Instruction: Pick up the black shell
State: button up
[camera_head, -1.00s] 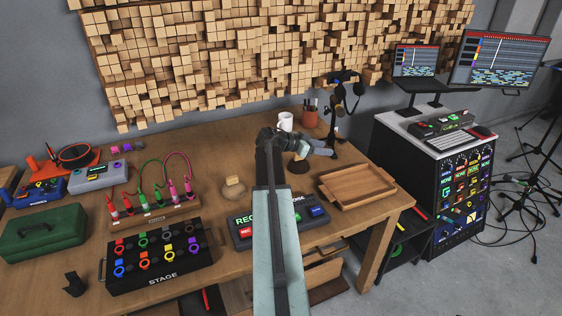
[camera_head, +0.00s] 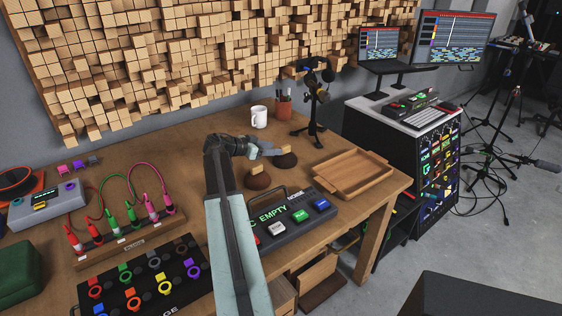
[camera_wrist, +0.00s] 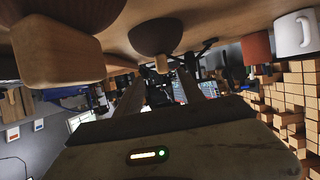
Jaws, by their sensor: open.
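The dark, near-black domed shell (camera_head: 286,161) sits on the wooden table with a small wooden knob on top. It also shows upside down in the wrist view (camera_wrist: 164,36), with its knob ahead of and between my fingers. My gripper (camera_head: 270,152) is open and empty, just left of the shell's knob. Its fingers also show in the wrist view (camera_wrist: 158,82). I cannot tell whether a finger touches the knob. A browner shell (camera_head: 257,181) with a wooden block on top stands nearer; it fills the upper left of the wrist view (camera_wrist: 70,12).
A white mug (camera_head: 259,117), a pen cup (camera_head: 284,108) and a microphone stand (camera_head: 316,105) are behind the shells. A wooden tray (camera_head: 352,177) is at right. A button console (camera_head: 293,220) is in front, and a cable rack (camera_head: 130,235) is left.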

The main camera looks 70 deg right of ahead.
aim_at(280, 147)
jog(key=b+x, duration=0.1)
jog(key=x, duration=0.4)
jog(key=b+x, duration=0.1)
jog(key=x, duration=0.1)
jog(key=shift+w+d+f+b, duration=0.15)
jog(key=shift+d+f+b, duration=0.05)
jog(key=shift+d+b, duration=0.2)
jog(key=shift+r, duration=0.1)
grip_shut()
